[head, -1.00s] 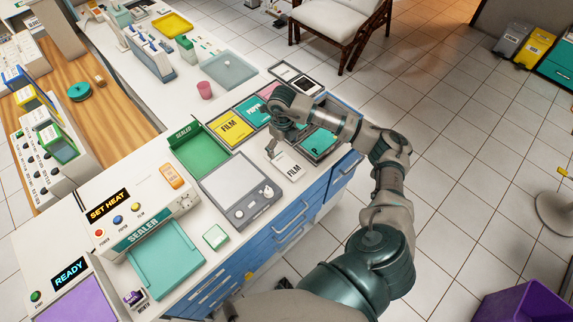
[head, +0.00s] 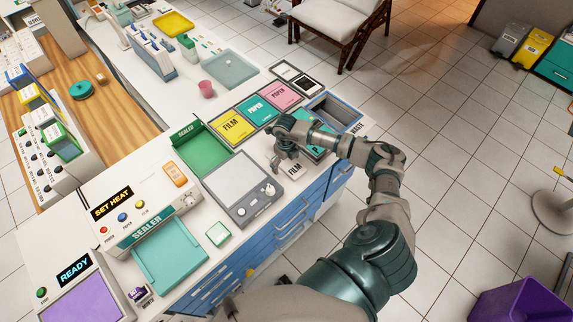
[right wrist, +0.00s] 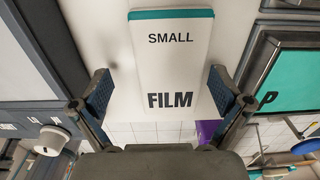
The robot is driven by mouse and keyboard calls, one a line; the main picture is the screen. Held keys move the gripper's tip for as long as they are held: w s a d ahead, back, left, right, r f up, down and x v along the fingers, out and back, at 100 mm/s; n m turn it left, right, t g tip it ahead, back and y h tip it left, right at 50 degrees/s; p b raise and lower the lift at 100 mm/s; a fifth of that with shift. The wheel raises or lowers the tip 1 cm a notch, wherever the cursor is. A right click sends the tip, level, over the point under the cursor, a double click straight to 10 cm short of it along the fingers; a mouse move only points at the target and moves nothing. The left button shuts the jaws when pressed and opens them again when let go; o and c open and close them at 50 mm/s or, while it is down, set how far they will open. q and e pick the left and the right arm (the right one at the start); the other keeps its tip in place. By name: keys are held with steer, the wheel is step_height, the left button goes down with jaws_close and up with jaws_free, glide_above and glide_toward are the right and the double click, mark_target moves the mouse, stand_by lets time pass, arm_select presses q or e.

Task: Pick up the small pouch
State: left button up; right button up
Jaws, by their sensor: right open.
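The small pouch (right wrist: 172,55) is white with a teal band along one end and dark letters reading SMALL FILM. It lies flat on the white counter, and in the head view (head: 296,171) my right gripper hides part of it. My right gripper (head: 279,165) is open and over the pouch's left part. In the right wrist view, its two fingers (right wrist: 160,88) stand apart on either side of the pouch's printed end, with nothing between them gripped. I cannot tell the exact height of the fingertips above the counter. My left gripper is not in view.
A grey scale-like device (head: 238,182) lies left of the pouch. A green SEALED tray (head: 203,155) and yellow (head: 232,125), teal and pink pouch stacks sit behind. A framed bin (head: 335,112) is at the right. The counter's front edge, with blue drawers (head: 300,215), is close.

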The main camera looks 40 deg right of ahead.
mark_target(289, 163)
steer(key=shift+c, duration=1)
steer(key=shift+d, duration=0.1)
steer(key=c, duration=0.4)
steer(key=shift+s+d+f, duration=0.1)
steer(key=shift+d, duration=0.15)
steer(key=c, duration=0.4)
steer(key=shift+s+d, duration=0.1)
steer(key=shift+d, duration=0.1)
steer(key=shift+c, duration=0.9)
steer(key=shift+d+f, duration=0.15)
steer(key=shift+s+f, duration=0.1)
steer(key=shift+a, duration=0.3)
steer(key=c, duration=0.5)
steer(key=r, duration=0.6)
steer(key=r+b, duration=0.1)
steer(key=r, duration=0.2)
steer(key=shift+w+d+r, duration=0.25)
steer(key=shift+d+r, duration=0.1)
steer(key=shift+r, duration=0.05)
jaws_close()
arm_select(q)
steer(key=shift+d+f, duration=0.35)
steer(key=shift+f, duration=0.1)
arm_select(e)
steer(key=shift+a+r, duration=0.25)
steer(key=shift+r, duration=0.05)
